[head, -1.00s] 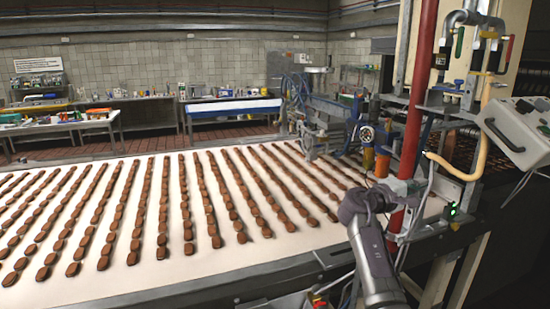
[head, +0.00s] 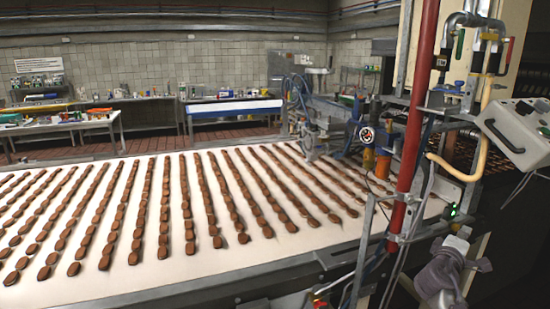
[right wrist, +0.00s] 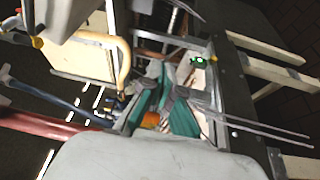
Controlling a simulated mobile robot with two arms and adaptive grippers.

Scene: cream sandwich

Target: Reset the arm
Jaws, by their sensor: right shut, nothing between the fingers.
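My right gripper (head: 462,245) is at the lower right of the head view, beside the conveyor's right end and right of the red vertical pipe (head: 413,140). It is small and partly blurred there. In the right wrist view its fingers (right wrist: 168,112), with green pads, are closed together with nothing held between them. Machine parts show behind them. My left gripper is not in the head view.
A white conveyor (head: 290,245) carries several rows of brown cream sandwiches (head: 163,215). Metal posts, hoses and a grey control box (head: 515,130) crowd the right side. A dark open area lies at the far lower right.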

